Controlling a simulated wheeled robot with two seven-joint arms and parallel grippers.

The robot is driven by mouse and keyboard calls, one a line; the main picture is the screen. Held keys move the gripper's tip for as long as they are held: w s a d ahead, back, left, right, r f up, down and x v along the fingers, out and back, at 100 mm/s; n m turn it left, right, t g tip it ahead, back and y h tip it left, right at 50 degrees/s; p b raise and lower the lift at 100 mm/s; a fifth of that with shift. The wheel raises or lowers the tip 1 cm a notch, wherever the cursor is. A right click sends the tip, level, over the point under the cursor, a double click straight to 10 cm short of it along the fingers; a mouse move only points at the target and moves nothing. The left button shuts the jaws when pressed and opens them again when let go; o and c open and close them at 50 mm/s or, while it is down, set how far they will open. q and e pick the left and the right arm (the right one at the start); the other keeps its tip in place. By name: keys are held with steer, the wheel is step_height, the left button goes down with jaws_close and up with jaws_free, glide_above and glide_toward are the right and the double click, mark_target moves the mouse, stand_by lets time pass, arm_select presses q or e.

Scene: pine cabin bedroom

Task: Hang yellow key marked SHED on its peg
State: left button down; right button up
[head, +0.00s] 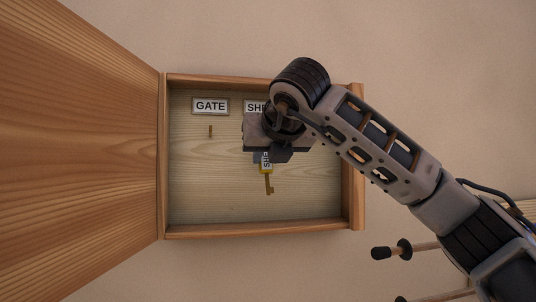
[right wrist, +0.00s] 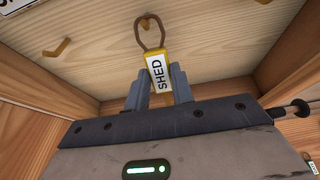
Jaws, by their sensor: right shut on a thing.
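The yellow key tag marked SHED (right wrist: 160,76) is between the fingers of my right gripper (right wrist: 158,88), which is shut on it. Its brown cord loop (right wrist: 149,36) stands up from the tag. The loop's top overlaps a wooden peg (right wrist: 147,20); I cannot tell whether it is around the peg or in front of it. In the head view my right gripper (head: 268,156) covers the area under the SHED label (head: 255,107), hiding that peg. The tag (head: 266,167) shows below the fingers, with the brass key (head: 269,186) hanging under it. My left gripper is not in view.
The shallow wooden key cabinet (head: 258,235) has its door (head: 80,150) open to the left. A bare peg (head: 210,131) is under the GATE label (head: 210,106). Dark-tipped rods (head: 405,248) stick out at lower right. The cabinet's lower left is clear.

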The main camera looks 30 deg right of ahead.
steer(key=shift+f, duration=0.2)
steer(key=o, duration=1)
steer(key=shift+o, duration=0.2)
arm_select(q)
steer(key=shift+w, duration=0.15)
arm_select(e)
steer(key=shift+r, duration=0.1)
steer(key=shift+s+a+r, duration=0.1)
steer(key=shift+s, duration=0.25)
arm_select(q)
steer(key=b, duration=0.1)
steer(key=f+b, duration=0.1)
steer(key=b, duration=0.1)
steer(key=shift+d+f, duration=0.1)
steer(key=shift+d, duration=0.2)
arm_select(e)
steer(key=v, duration=1.5)
